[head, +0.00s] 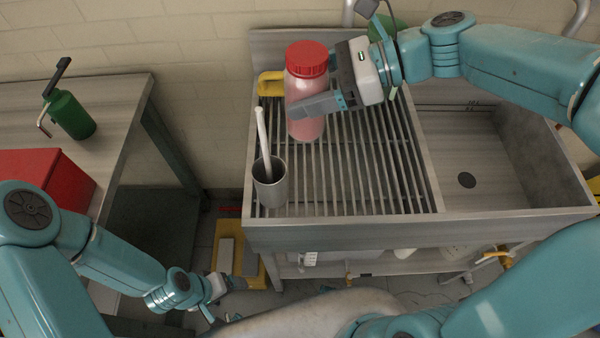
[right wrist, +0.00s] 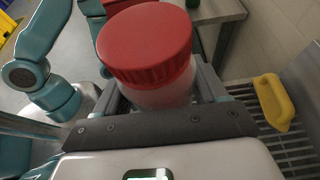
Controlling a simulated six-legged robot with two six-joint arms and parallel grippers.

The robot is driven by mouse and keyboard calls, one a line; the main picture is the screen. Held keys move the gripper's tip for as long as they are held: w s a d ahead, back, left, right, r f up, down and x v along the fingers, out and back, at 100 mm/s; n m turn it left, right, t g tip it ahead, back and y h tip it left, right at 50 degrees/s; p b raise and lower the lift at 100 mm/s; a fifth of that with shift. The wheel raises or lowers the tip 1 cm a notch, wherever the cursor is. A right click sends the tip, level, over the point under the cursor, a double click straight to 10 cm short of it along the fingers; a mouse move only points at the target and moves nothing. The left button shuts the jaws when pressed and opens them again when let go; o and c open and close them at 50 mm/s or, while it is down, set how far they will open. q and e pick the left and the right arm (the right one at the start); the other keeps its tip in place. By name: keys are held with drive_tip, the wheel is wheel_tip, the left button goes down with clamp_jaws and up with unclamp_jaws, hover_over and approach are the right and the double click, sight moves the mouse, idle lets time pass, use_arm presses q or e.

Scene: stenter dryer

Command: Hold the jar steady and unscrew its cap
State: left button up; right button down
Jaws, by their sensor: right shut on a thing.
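The jar (head: 306,112) is pink and translucent and stands upright on the slatted rack of the sink unit. Its red cap (head: 307,58) is on top. My right gripper (head: 315,100) is shut on the jar's body below the cap. In the right wrist view the cap (right wrist: 145,42) sits above the jar's body (right wrist: 160,92), between the fingers. My left gripper (head: 215,290) is low at the lower left, away from the jar and below the rack's height. It is small, and I cannot tell whether its fingers are apart.
A metal cup (head: 270,187) with a white-handled tool stands at the rack's front left. A yellow object (head: 270,82) lies behind the jar; it also shows in the right wrist view (right wrist: 274,102). A sink basin (head: 480,150) is at right. A red box (head: 45,178) and green bottle (head: 70,115) are on the left table.

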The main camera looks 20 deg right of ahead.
wheel_tip(320, 180, down, 19)
drive_tip(key=shift+d+r+b, duration=0.1)
drive_tip(key=shift+r+b, duration=0.05)
drive_tip(key=shift+b, duration=1.1)
drive_tip(key=shift+c, duration=0.3)
unclamp_jaws()
